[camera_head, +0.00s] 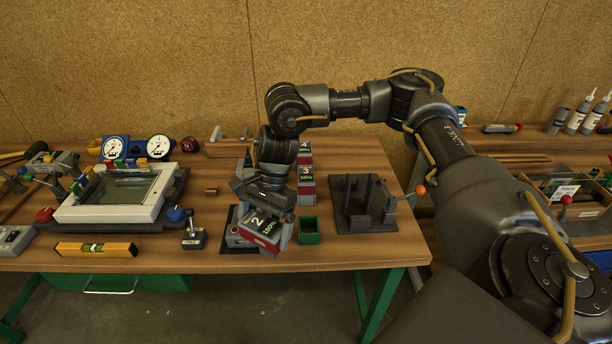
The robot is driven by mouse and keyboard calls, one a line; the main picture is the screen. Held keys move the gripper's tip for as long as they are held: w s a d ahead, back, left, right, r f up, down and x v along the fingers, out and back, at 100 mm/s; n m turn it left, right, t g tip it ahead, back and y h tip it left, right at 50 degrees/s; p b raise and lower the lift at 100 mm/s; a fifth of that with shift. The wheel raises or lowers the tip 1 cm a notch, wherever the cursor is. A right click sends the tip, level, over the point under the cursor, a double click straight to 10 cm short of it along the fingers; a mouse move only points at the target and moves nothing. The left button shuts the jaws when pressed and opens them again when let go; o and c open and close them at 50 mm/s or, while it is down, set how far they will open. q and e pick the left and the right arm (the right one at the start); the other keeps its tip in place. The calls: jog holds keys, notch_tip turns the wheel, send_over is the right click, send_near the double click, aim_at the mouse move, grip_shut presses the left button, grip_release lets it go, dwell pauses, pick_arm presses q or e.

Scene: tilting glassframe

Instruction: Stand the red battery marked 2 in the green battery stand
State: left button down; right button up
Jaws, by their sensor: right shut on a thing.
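The red and grey battery marked 2 (262,238) is at the front of the table, tilted, with its "2" and "100%" label facing up toward me. My right gripper (284,226) reaches down from above and is shut on this battery. The green battery stand (309,238) is a small open box just right of the battery and gripper. Its inside looks dark and empty. The battery is beside the stand, not in it. The gripper hides part of the battery, and I cannot tell whether the battery touches the table. My left gripper is not in view.
Red batteries marked 3 (306,180) and 4 (304,148) stand behind the stand. A dark fixture with an orange-knobbed lever (366,226) is to its right. Left are a small clamp (194,238), a yellow level (95,249) and a framed glass panel (120,210).

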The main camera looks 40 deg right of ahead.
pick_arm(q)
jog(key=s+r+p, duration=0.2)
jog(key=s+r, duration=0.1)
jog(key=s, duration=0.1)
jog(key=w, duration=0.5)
pick_arm(e)
jog(key=w+d+r+m+t, duration=0.1)
jog(key=w+d+m+t, duration=0.1)
jog(key=d+m, duration=0.55)
jog(key=w+d+m+t, duration=0.2)
jog(key=d+m, duration=0.2)
jog(key=d, duration=0.6)
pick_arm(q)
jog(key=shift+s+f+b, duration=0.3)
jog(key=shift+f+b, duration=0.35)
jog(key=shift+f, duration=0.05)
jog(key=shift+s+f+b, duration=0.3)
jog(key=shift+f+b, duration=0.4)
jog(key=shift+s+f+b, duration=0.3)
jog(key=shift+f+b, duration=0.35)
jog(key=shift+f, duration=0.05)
pick_arm(e)
jog(key=shift+h, duration=0.3)
jog(key=shift+w+a+f, duration=0.1)
jog(key=shift+w+f, duration=0.05)
jog(key=shift+f, duration=1.3)
jog(key=shift+w+a+f, duration=0.1)
jog(key=shift+w+f, duration=0.05)
jog(key=shift+f, duration=1.3)
